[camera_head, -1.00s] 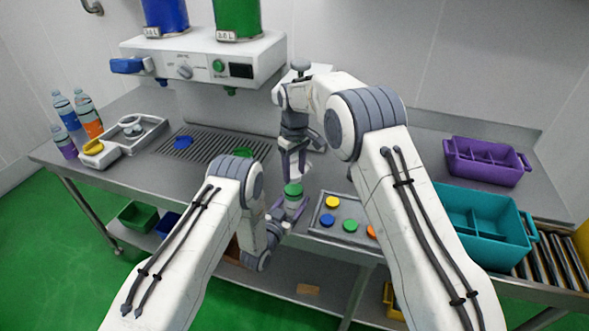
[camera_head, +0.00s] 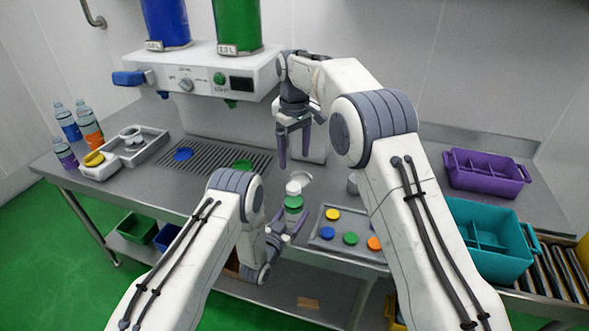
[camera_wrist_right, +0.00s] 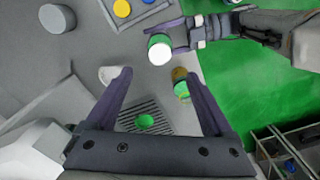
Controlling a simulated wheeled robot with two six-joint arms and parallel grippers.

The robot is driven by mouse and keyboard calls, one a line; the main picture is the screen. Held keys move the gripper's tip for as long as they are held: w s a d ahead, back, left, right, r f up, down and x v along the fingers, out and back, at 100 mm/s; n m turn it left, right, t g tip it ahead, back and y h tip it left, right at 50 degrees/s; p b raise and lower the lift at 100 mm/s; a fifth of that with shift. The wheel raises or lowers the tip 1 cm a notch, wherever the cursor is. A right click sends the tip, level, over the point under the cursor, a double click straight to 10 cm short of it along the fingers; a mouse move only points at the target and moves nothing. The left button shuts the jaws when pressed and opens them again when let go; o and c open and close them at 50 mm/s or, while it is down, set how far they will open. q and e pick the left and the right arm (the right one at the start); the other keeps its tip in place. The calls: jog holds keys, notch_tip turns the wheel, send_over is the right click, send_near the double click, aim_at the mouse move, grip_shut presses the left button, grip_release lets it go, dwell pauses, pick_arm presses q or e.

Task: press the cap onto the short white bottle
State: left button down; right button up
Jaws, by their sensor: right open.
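The short white bottle (camera_head: 293,188) stands upright near the table's front edge, with a white top above a green band. It also shows from above in the right wrist view (camera_wrist_right: 160,52). My left gripper (camera_head: 286,228) has its purple fingers at the bottle's lower part and appears shut on it; the contact is partly hidden. My right gripper (camera_head: 294,157) is open and empty above the bottle, its fingers pointing down and clear of the white top. I cannot tell how firmly the top is seated.
A grey tray (camera_head: 326,232) with several coloured caps lies right of the bottle. A white rounded piece (camera_head: 304,177) lies just behind it. The filling machine (camera_head: 205,75) stands at the back. A teal crate (camera_head: 462,215) and a purple crate (camera_head: 487,187) stand at the right.

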jog(key=shift+r, duration=0.9)
pick_arm(q)
grip_release()
jog(key=shift+s, duration=0.1)
pick_arm(e)
jog(key=shift+f, duration=0.1)
pick_arm(q)
jog(key=b+v, duration=0.2)
jog(key=v, duration=0.7)
jog(key=shift+s+a+f, duration=0.1)
jog(key=shift+a+f, duration=0.05)
jog(key=shift+s+a, duration=0.2)
jog(key=shift+s, duration=0.25)
pick_arm(e)
jog(key=shift+f, duration=1.2)
